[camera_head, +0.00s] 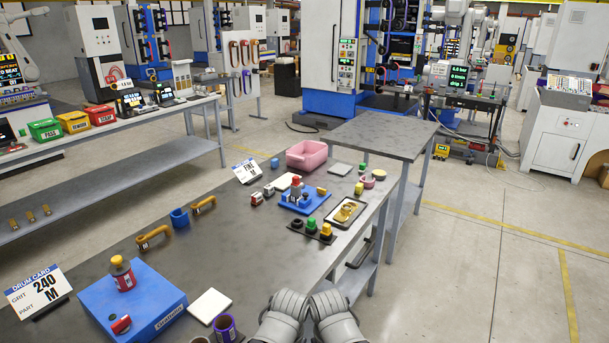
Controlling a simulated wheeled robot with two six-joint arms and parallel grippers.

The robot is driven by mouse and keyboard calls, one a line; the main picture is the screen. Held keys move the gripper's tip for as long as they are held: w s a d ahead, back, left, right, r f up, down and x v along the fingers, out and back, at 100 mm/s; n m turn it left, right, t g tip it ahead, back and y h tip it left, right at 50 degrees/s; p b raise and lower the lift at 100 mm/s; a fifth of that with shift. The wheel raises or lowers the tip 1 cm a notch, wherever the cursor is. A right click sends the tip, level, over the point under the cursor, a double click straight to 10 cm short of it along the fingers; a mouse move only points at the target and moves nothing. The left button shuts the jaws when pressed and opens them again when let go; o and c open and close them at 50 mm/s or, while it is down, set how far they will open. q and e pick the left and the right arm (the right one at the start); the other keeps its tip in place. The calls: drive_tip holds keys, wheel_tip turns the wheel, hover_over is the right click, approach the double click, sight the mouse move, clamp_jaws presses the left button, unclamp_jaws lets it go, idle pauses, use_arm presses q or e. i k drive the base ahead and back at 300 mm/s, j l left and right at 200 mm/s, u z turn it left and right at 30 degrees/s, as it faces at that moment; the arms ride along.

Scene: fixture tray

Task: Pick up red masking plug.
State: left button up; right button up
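A small red plug-like piece (296,181) stands at the back of a blue fixture tray (313,210), on top of grey parts. I cannot tell for certain whether it is the red masking plug. My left gripper (286,308) and my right gripper (333,308) are grey and side by side at the bottom edge. They are over the near side of the table, well short of the tray. Their fingertips are not distinct, so open or shut cannot be told. No held object shows.
A dark mat with green and yellow plugs (312,225), a tray with a yellow-brown piece (346,212) and a pink bin (307,155) surround the blue tray. Bare tabletop (235,245) lies between.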

sight(296, 181)
drive_tip(key=i+l, duration=0.3)
drive_tip(key=l, duration=0.15)
drive_tip(key=i+l+u, duration=0.1)
drive_tip(key=i+l, duration=0.55)
drive_tip(key=l, duration=0.25)
drive_tip(key=i+l+u, duration=0.1)
drive_tip(key=i+l, duration=0.2)
drive_tip(key=l, duration=0.15)
